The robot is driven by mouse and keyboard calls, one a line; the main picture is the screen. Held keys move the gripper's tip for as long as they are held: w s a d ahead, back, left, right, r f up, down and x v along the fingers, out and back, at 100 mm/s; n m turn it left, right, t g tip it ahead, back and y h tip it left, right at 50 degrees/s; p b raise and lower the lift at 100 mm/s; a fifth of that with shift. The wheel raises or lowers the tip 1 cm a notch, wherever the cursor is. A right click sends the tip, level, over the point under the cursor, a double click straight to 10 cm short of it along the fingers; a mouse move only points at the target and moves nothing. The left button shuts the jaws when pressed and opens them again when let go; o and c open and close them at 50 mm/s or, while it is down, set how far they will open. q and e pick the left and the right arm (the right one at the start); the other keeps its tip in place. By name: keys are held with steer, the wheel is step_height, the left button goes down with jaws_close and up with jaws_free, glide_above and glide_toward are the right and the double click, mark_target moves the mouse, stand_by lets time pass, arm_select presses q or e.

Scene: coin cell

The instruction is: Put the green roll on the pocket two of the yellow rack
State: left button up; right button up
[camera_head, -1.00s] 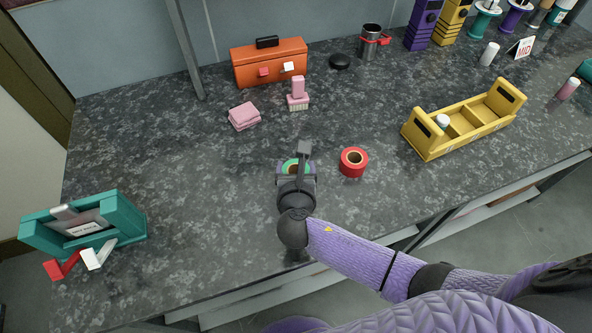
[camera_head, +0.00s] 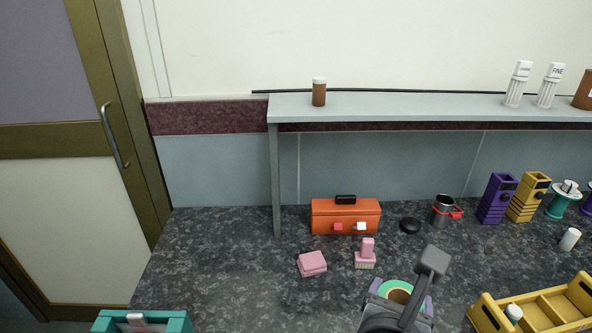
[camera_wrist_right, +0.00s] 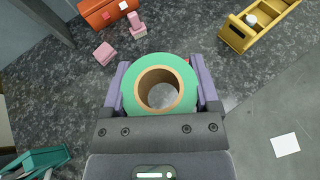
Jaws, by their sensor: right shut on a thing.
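The green roll (camera_head: 383,287) is a thick green ring with a brown core, low in the head view. My right gripper (camera_head: 401,296) is shut on it, one purple finger on each side. The right wrist view shows the roll (camera_wrist_right: 130,93) between the fingers, its hole facing the camera; it appears held above the counter. The yellow rack (camera_head: 486,314) is at the bottom right of the head view, partly cut off, with a white-capped bottle (camera_head: 513,312) in its left compartment. The rack (camera_wrist_right: 236,36) also shows at the wrist view's top right. My left gripper is out of view.
An orange toolbox (camera_head: 328,217), a pink block (camera_head: 312,262) and a pink brush-like piece (camera_head: 366,254) stand behind the gripper. A teal holder (camera_head: 172,322) is at the bottom left. A grey shelf (camera_head: 420,105) spans above the counter. Counter left of the gripper is clear.

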steer(key=w+a+f+n+y+b, duration=0.2)
steer(key=a+f, duration=0.1)
steer(key=f, duration=0.4)
steer(key=w+a+f+n+t+y+b, duration=0.1)
steer(key=w+a+f+n+y+b, duration=0.1)
steer(key=f, duration=0.6)
steer(key=w+a+f+n+y+b, duration=0.2)
steer(key=w+a+f+y, duration=0.1)
steer(key=a+f, duration=0.3)
steer(key=shift+w+f+t+b, duration=0.35)
steer(key=shift+w+f, duration=0.3)
steer(key=shift+f, duration=0.35)
step_height(320, 180, down, 4)
steer(key=b, duration=0.2)
steer(key=shift+r+b, duration=0.2)
steer(key=shift+b, duration=0.15)
steer(key=shift+r, duration=0.3)
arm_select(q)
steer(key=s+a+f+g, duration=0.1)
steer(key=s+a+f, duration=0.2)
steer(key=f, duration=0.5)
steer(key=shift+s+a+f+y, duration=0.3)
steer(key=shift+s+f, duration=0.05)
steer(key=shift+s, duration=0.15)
arm_select(e)
steer(key=shift+f, duration=0.15)
